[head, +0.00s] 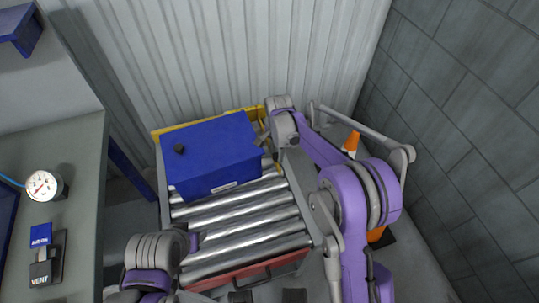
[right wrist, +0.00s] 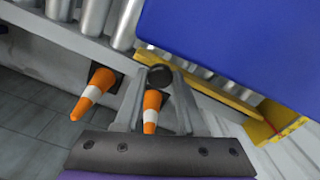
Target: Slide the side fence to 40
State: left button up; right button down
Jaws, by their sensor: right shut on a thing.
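A dark round knob (right wrist: 160,76) is between the fingertips of my right gripper (right wrist: 160,86) in the right wrist view, and the gripper is shut on it. I cannot tell for sure whether this bar is the side fence. In the head view my right gripper is at the table's back right corner, with its fingers mostly hidden by my wrist. No readable scale shows. Only links of my left arm show.
A blue box (head: 212,152) sits on the rollers, close to my right gripper. Orange cones (head: 352,141) stand right of the table. A grey bench with a gauge (head: 44,186) is at the left. A red strip (head: 250,271) marks the near end; the front rollers are bare.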

jog(key=shift+w+d, duration=0.1)
jog(key=shift+d, duration=0.35)
jog(key=c, duration=0.9)
grip_release()
jog(key=o, duration=0.4)
notch_tip(320, 180, up, 11)
jog(key=shift+p, duration=0.35)
